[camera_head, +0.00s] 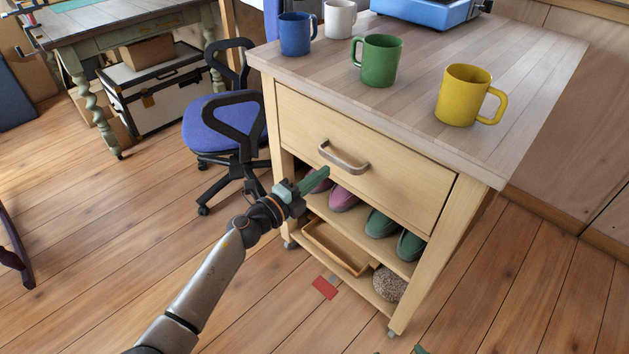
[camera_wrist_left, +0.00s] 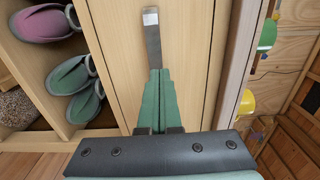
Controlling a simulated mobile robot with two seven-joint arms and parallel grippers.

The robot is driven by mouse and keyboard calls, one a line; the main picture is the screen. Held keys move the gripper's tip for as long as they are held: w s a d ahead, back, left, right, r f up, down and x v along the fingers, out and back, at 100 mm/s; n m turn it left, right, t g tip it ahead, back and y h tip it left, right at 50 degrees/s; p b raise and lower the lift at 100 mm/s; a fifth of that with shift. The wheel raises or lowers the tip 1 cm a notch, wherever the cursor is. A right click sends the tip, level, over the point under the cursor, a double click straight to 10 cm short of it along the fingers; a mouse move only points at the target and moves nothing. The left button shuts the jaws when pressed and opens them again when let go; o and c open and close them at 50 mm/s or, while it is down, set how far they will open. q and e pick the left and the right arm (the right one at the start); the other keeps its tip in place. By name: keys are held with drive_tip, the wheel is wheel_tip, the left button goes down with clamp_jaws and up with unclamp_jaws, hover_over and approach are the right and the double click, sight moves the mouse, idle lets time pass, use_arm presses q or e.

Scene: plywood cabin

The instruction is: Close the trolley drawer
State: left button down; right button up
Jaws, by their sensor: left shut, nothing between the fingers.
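The wooden trolley (camera_head: 452,275) stands ahead with its drawer (camera_head: 390,180) under the top. The drawer front looks about flush with the frame; I cannot make out a clear gap. Its metal bar handle (camera_head: 344,157) also shows in the left wrist view (camera_wrist_left: 152,42). My left gripper (camera_head: 325,174) is shut and empty, its green fingers pointing at the drawer front just below the handle. In the left wrist view the fingertips (camera_wrist_left: 159,72) are close to one end of the handle; I cannot tell whether they touch.
Blue (camera_head: 296,34), white (camera_head: 340,18), green (camera_head: 379,60) and yellow mugs (camera_head: 463,95) stand on the trolley top. Slippers (camera_head: 381,222) fill the shelf below the drawer; a tray (camera_head: 335,246) sits lower. A blue chair (camera_head: 222,122) is close at left. A red object (camera_head: 325,288) lies on the floor.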

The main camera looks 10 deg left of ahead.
use_arm(q)
drive_tip(key=p+v, duration=0.2)
drive_tip(key=v, duration=0.8)
use_arm(e)
drive_tip(key=shift+w+a+r, duration=0.1)
drive_tip(key=shift+a+r, duration=0.15)
drive_tip(key=shift+r, duration=0.45)
use_arm(q)
drive_tip(key=shift+s+a, duration=0.15)
drive_tip(key=shift+s, duration=0.05)
